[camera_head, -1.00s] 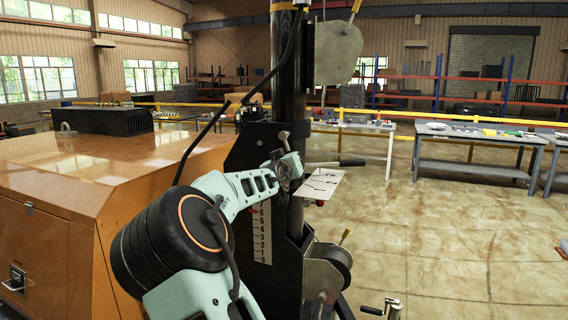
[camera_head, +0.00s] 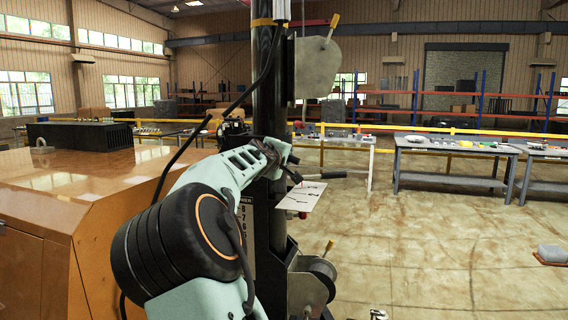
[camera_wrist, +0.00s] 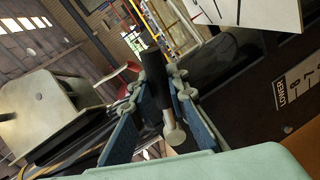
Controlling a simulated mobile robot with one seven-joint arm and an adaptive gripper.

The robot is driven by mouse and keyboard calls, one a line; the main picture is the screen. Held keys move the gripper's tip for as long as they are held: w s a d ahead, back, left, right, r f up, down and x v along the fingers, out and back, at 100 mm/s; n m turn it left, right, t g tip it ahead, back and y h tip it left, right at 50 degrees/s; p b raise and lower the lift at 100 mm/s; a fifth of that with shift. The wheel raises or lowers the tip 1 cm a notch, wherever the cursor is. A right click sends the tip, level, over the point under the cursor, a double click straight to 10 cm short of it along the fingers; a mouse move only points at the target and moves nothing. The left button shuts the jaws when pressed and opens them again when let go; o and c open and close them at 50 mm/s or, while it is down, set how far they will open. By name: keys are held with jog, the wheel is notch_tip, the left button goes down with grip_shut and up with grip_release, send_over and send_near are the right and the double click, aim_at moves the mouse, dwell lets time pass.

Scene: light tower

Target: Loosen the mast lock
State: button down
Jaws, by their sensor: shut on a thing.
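The handle has a black grip and a silver rod with a rounded end. This looks like the mast lock handle.
An orange cabinet (camera_head: 95,185) stands left of the mast. A dark-gripped lever (camera_head: 345,173) sticks out to the right. A winch drum (camera_head: 322,272) sits low on the mast. A numbered scale (camera_wrist: 301,83) is beside my gripper.

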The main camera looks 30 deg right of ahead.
jog(key=shift+s+d+r+n+g+h+p, duration=0.15)
jog(key=shift+r+n+p, duration=0.1)
jog(key=shift+r+n, duration=0.45)
jog(key=shift+w+r+n+g+h+p, duration=0.15)
jog(key=shift+r+n+p, duration=0.1)
jog(key=shift+r+n, duration=0.4)
jog(key=shift+s, duration=0.1)
jog(key=c, duration=1.9)
grip_release()
jog(key=shift+o, duration=0.3)
jog(key=shift+f, duration=0.1)
jog(key=v, duration=1.2)
